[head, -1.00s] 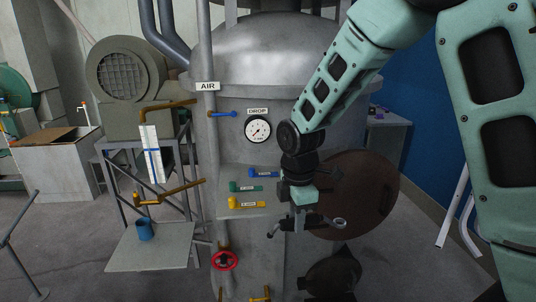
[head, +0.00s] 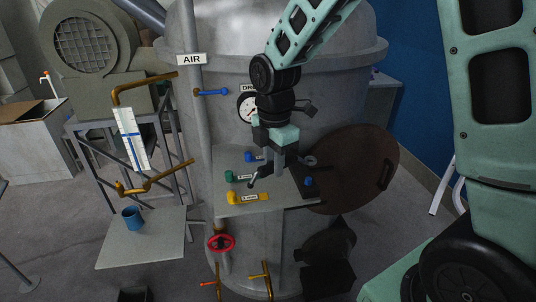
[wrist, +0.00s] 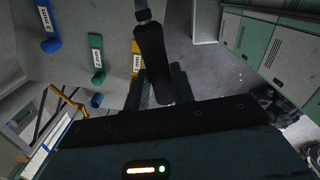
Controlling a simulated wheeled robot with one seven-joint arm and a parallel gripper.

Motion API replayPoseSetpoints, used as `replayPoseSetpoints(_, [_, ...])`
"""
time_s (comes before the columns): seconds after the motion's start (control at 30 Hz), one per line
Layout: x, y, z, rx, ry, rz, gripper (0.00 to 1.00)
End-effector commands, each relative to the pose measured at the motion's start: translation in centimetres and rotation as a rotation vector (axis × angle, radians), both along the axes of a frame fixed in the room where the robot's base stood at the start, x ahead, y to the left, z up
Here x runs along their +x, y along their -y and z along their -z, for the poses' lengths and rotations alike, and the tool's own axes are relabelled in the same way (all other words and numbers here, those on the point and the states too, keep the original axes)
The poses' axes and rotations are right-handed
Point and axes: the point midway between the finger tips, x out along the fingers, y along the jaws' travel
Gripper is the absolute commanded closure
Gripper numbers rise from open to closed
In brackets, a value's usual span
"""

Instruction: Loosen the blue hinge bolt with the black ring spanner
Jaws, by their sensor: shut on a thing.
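My gripper (head: 278,168) is shut on the black ring spanner, holding it in the air before the grey vessel. The spanner's black handle (wrist: 153,60) runs up from between my fingers in the wrist view, with a grey part at its top edge. In the head view, a grey ring end (head: 310,160) shows right of the gripper and another end (head: 254,182) to its left. A blue bolt head (head: 309,181), seemingly the hinge bolt, sits on a dark bracket beside the round brown hatch (head: 350,172). The ring appears above it in the picture; contact cannot be told.
Blue, green (head: 231,176) and yellow (head: 246,198) labelled pieces lie on the grey panel left of the gripper. A red handwheel (head: 221,242) and brass pipes are below. A blue cup (head: 132,216) stands on a plate at left.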

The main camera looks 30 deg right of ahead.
Motion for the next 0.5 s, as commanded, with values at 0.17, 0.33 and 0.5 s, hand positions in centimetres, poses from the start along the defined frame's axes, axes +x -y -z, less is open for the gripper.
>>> replayPoseSetpoints(0.17, [0.0,0.0,0.0,0.000,0.000,0.001,1.00])
replayPoseSetpoints(0.33, [0.0,0.0,-0.2,-0.001,0.000,0.002,1.00])
replayPoseSetpoints(0.5, [0.0,0.1,1.4,-0.002,-0.002,0.003,1.00])
